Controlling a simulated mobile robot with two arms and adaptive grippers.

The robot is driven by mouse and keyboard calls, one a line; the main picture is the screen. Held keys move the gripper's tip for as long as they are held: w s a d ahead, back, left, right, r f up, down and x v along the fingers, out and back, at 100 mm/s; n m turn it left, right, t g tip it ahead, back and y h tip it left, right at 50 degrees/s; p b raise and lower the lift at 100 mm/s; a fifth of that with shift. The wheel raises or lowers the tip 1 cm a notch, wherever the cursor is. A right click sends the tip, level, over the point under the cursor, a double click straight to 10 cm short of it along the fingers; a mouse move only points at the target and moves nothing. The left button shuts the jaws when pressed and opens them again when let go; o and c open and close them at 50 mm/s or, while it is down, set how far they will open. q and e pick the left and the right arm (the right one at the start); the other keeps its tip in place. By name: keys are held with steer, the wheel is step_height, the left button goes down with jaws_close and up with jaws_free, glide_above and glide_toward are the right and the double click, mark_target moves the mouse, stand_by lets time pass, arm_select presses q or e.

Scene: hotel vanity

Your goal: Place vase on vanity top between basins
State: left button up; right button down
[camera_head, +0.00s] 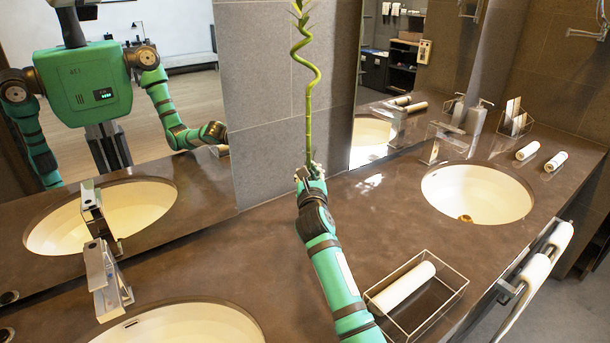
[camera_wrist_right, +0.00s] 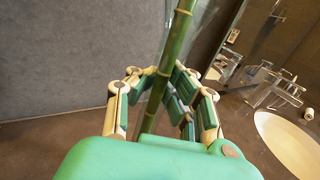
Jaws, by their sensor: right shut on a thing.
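A tall green bamboo stalk (camera_head: 308,105) with a spiral upper part rises upright in front of the grey wall between the two mirrors. My right gripper (camera_head: 310,173) is shut around its lower part, behind the space between the two basins. In the right wrist view the stalk (camera_wrist_right: 178,45) runs up between the fingers (camera_wrist_right: 158,82), slightly tilted in the picture. My left gripper is not in view.
The right basin (camera_head: 465,190) and near-left basin (camera_head: 180,325) flank my arm, with a faucet (camera_head: 105,280) at left. A clear tray (camera_head: 455,290) holding a white roll (camera_head: 402,287) lies right of my forearm.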

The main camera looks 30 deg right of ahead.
steer(key=shift+s+d, duration=0.4)
steer(key=shift+d, duration=0.2)
steer(key=c, duration=1.6)
jaws_free()
steer(key=shift+o, duration=1.1)
steer(key=shift+w+a, duration=0.1)
steer(key=shift+a, duration=0.05)
steer(key=shift+o, duration=0.5)
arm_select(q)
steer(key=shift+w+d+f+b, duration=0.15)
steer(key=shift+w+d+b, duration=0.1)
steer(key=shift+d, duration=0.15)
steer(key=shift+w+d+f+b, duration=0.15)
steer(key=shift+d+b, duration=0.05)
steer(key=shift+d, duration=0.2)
arm_select(e)
steer(key=v, duration=1.2)
steer(key=shift+r, duration=0.1)
